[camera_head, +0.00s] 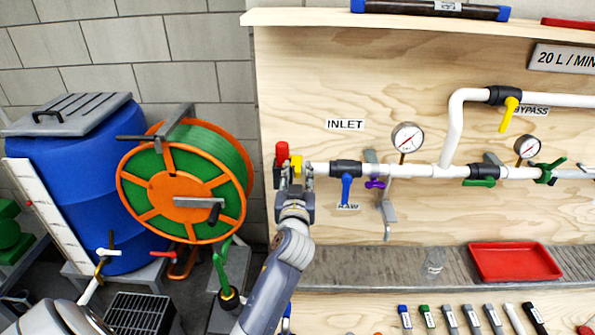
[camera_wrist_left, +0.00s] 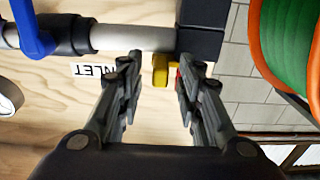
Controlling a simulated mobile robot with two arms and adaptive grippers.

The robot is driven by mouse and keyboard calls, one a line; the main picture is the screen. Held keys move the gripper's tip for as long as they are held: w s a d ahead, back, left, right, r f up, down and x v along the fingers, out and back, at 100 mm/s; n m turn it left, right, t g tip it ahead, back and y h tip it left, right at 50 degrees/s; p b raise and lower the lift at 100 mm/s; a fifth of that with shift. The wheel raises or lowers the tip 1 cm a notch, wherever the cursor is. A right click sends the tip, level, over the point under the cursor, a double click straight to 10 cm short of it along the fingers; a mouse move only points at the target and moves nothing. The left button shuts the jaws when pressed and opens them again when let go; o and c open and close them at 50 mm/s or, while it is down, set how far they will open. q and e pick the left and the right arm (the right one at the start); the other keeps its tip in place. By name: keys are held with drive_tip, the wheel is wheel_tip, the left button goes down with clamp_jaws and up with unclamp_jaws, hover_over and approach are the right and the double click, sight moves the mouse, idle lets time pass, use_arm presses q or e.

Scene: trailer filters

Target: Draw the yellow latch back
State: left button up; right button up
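The yellow latch (camera_head: 296,162) is at the left end of the white pipe, by the INLET label, next to a red part (camera_head: 282,153). My left gripper (camera_head: 294,178) is raised to the latch, its fingers just below and around it in the head view. In the left wrist view the two fingers (camera_wrist_left: 159,65) are apart, and the yellow latch (camera_wrist_left: 160,72) shows in the gap between them, with clear space on both sides. I cannot tell how deep it sits between the fingers. My right gripper is not in view.
A blue valve handle (camera_head: 346,188) and a purple handle (camera_head: 375,184) are on the pipe to the right. The orange and green hose reel (camera_head: 180,203) stands close on the left, before a blue barrel (camera_head: 80,170). A red tray (camera_head: 515,262) is on the bench.

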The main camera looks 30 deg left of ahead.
use_arm(q)
drive_tip(key=shift+s+d+r, duration=0.1)
drive_tip(key=shift+s+d, duration=0.1)
drive_tip(key=c, duration=0.5)
drive_tip(key=shift+a, duration=0.1)
clamp_jaws()
drive_tip(key=shift+w+d+b, duration=0.3)
drive_tip(key=shift+d+b, duration=0.15)
drive_tip(key=shift+d, duration=0.05)
drive_tip(key=shift+w+d+b, duration=0.3)
drive_tip(key=shift+d+b, duration=0.1)
drive_tip(key=shift+d, duration=0.1)
drive_tip(key=shift+o, duration=0.7)
unclamp_jaws()
drive_tip(key=o, duration=0.4)
drive_tip(key=shift+w, duration=0.1)
drive_tip(key=shift+c, duration=0.2)
wheel_tip(320, 180, up, 10)
drive_tip(key=shift+w, duration=0.25)
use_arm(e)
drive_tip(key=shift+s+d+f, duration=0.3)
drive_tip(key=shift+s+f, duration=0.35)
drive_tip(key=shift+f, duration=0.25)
